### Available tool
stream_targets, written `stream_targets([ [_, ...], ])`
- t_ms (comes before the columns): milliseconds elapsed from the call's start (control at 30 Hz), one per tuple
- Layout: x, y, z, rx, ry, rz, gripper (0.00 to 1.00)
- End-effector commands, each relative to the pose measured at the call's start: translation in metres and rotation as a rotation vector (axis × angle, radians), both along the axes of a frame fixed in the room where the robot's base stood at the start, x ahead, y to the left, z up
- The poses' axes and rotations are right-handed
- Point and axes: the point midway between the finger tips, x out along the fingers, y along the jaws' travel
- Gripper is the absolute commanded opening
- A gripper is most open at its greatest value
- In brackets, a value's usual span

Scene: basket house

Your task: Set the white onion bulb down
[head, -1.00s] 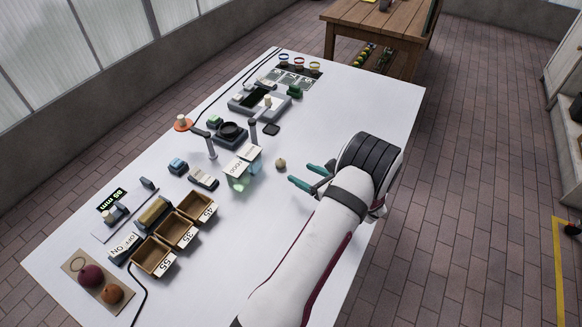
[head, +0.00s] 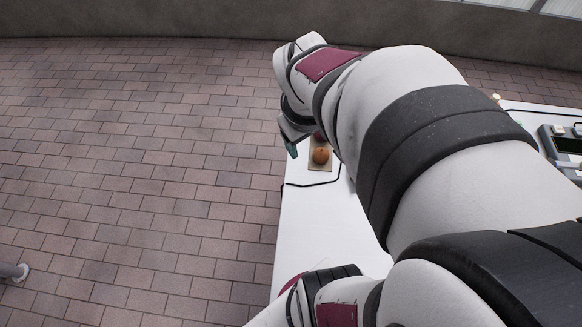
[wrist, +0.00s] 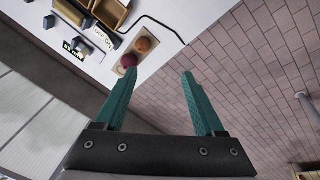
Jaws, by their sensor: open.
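My gripper (wrist: 160,72) is open, with its two teal fingers apart and nothing between them in the wrist view. In the head view only a teal fingertip (head: 291,149) shows, beside the table's far end. I cannot make out the white onion bulb in either current view; my arm hides much of the table in the head view. A brown onion (wrist: 143,45) and a dark red onion (wrist: 129,60) lie on a small board beyond the left finger. The brown onion also shows in the head view (head: 320,155), with the red one mostly hidden.
The white table (head: 305,225) is largely covered by my arm in the head view. Wooden bins (wrist: 106,12), a sign (wrist: 103,40) and a small display (wrist: 72,48) stand on it. A black cable runs near its edge. Brick floor (head: 150,180) lies open beside the table.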

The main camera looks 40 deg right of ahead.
Motion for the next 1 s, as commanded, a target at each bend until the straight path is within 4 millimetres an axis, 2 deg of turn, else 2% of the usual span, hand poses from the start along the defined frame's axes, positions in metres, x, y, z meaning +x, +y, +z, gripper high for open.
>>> stream_targets([
  [33, -0.010, 0.054, 0.002, 0.103, 0.002, -0.059, 0.71],
  [100, -0.037, 0.117, 0.002, 0.248, 0.047, -0.171, 0.71],
  [200, -0.073, 0.169, 0.004, 0.372, 0.130, -0.277, 0.71],
  [267, -0.086, 0.184, 0.005, 0.407, 0.164, -0.313, 0.77],
  [333, -0.093, 0.191, 0.006, 0.423, 0.183, -0.333, 0.77],
  [667, -0.092, 0.191, 0.006, 0.423, 0.183, -0.337, 0.77],
  [767, -0.079, 0.177, 0.001, 0.409, 0.149, -0.382, 0.77],
  [833, -0.056, 0.143, -0.009, 0.377, 0.074, -0.471, 0.77],
  [867, -0.044, 0.122, -0.015, 0.355, 0.030, -0.521, 0.77],
  [900, -0.032, 0.087, -0.024, 0.319, -0.033, -0.595, 0.77],
  [967, -0.024, 0.026, -0.038, 0.255, -0.130, -0.710, 0.77],
  [1000, -0.026, -0.016, -0.047, 0.205, -0.192, -0.788, 0.77],
])
